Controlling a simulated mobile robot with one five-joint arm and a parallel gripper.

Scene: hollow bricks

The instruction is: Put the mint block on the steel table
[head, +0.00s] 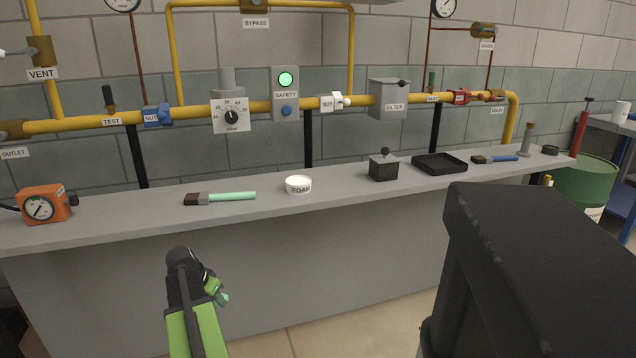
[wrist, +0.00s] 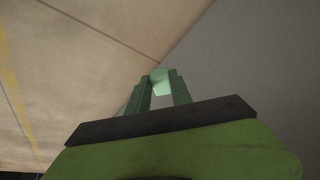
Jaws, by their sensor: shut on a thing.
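My gripper (head: 216,291) is low in front of the grey bench in the head view. It is shut on the mint block (wrist: 160,81), a small pale green piece between the two green fingers in the wrist view. In the head view only a little of the block shows beside the fingers. A table with a grey top and blue frame (head: 622,127) is cut off at the right edge of the head view; it may be the steel table, but I cannot tell its material. My gripper is far to the left of it.
The grey bench (head: 340,195) crosses the view, carrying an orange gauge (head: 45,204), a mint-handled brush (head: 222,197), a white round tin (head: 298,184), a dark box (head: 383,168) and a black tray (head: 440,163). Yellow pipes (head: 210,111) run behind. A green drum (head: 590,185) stands right.

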